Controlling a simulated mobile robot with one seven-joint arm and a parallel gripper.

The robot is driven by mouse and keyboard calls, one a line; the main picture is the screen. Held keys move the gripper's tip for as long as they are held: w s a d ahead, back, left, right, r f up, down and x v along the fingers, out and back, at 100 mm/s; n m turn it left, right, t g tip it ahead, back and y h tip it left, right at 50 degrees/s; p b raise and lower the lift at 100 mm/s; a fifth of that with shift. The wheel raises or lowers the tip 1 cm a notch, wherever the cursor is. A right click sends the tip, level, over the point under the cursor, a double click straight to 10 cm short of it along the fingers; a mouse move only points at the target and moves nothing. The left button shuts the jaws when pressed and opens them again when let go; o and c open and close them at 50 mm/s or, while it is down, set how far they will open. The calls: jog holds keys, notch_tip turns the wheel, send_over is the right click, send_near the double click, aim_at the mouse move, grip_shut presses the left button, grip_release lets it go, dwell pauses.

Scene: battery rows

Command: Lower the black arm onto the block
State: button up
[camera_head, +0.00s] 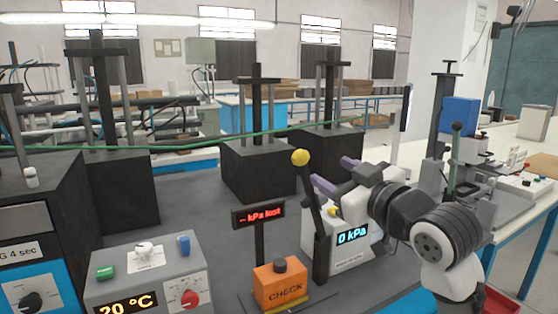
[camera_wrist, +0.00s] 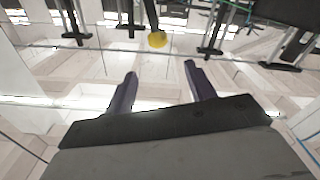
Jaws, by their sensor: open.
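The black arm (camera_head: 311,205) stands nearly upright, leaning slightly left, with a yellow ball (camera_head: 301,157) at its top. Its foot is beside a white box (camera_head: 350,250) whose display reads 0 kPa. In the wrist view the yellow ball (camera_wrist: 157,40) shows beyond the fingertips, between them in the picture. My gripper (camera_head: 328,170) is open and empty, its purple fingers apart, just right of the ball; they also show in the wrist view (camera_wrist: 160,73). I cannot tell which thing is the block; an orange block (camera_head: 280,286) marked CHECK, with a dark button, sits left of the arm's foot.
A red-lettered sign (camera_head: 258,215) stands on a post behind the orange block. A grey control box (camera_head: 150,270) reads 20 °C at the left. Large black blocks (camera_head: 258,172) with posts stand behind. A blue-topped press (camera_head: 459,117) is at the right.

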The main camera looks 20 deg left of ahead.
aim_at(305, 158)
jog(key=p+x, duration=0.1)
jog(key=x, duration=0.3)
jog(key=p+x, duration=0.1)
jog(key=x, duration=0.3)
jog(key=p+x, duration=0.2)
jog(key=x, duration=0.2)
jog(key=shift+w+d+f, duration=0.2)
jog(key=shift+w+f, duration=0.05)
jog(key=shift+f, duration=0.05)
jog(key=shift+w+a+f, duration=0.1)
jog(key=shift+w+a, duration=0.25)
jog(key=shift+a, duration=0.15)
grip_shut()
